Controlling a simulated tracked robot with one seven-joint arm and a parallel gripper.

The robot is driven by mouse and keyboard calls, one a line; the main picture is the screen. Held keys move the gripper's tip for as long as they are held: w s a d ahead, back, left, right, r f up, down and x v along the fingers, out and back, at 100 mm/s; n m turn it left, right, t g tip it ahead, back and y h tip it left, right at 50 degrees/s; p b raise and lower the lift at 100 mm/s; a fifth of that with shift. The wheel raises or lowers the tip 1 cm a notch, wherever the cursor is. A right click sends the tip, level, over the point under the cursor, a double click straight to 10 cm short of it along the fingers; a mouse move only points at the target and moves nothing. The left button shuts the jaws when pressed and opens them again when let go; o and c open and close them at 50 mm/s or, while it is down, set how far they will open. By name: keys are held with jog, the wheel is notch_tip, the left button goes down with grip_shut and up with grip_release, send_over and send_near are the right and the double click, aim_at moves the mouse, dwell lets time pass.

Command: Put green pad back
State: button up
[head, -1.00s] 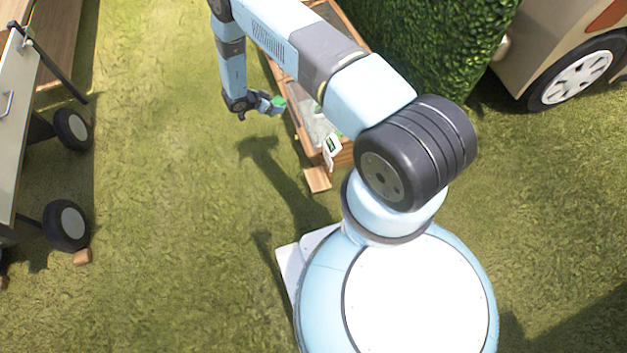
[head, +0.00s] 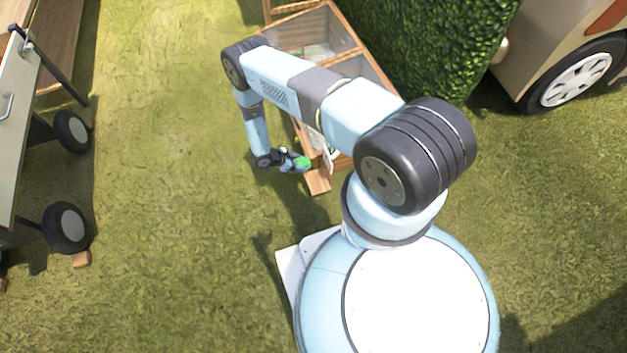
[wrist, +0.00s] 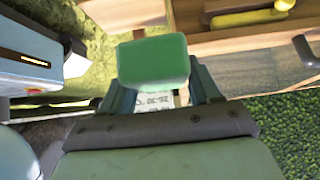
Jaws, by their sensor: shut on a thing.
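The green pad (wrist: 153,60) is a small rounded green block held between the two fingers of my gripper (wrist: 162,85) in the wrist view. In the head view the green pad (head: 303,162) shows at the tip of my gripper (head: 297,163), near the near-left corner of the wooden planter box (head: 316,178). My gripper is shut on the pad. A white card with printed text (wrist: 152,101) is partly hidden behind the pad in the wrist view.
The box has compartments with clear panels, and my arm covers part of it. A green hedge (head: 440,50) stands along its right side. A yellow object (wrist: 250,17) lies on wood in the wrist view. A wheeled cart (head: 20,120) stands at the left, with open grass between.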

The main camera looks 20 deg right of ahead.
aim_at(302, 165)
jog(key=d, duration=0.1)
jog(key=s+d+f, duration=0.1)
jog(key=s+d, duration=0.1)
jog(key=shift+f, duration=0.3)
jog(key=d+f, duration=0.1)
jog(key=s+d+f, duration=0.1)
jog(key=f, duration=0.1)
jog(key=s+d+f, duration=0.1)
jog(key=f, duration=0.1)
jog(key=shift+s+d+f, duration=0.15)
jog(key=shift+d, duration=0.2)
jog(key=shift+s+d+f, duration=0.1)
jog(key=shift+d+f, duration=0.05)
jog(key=shift+f, duration=0.8)
jog(key=shift+s+d+f, duration=0.1)
jog(key=shift+f, duration=0.8)
jog(key=o, duration=1.1)
jog(key=v, duration=1.2)
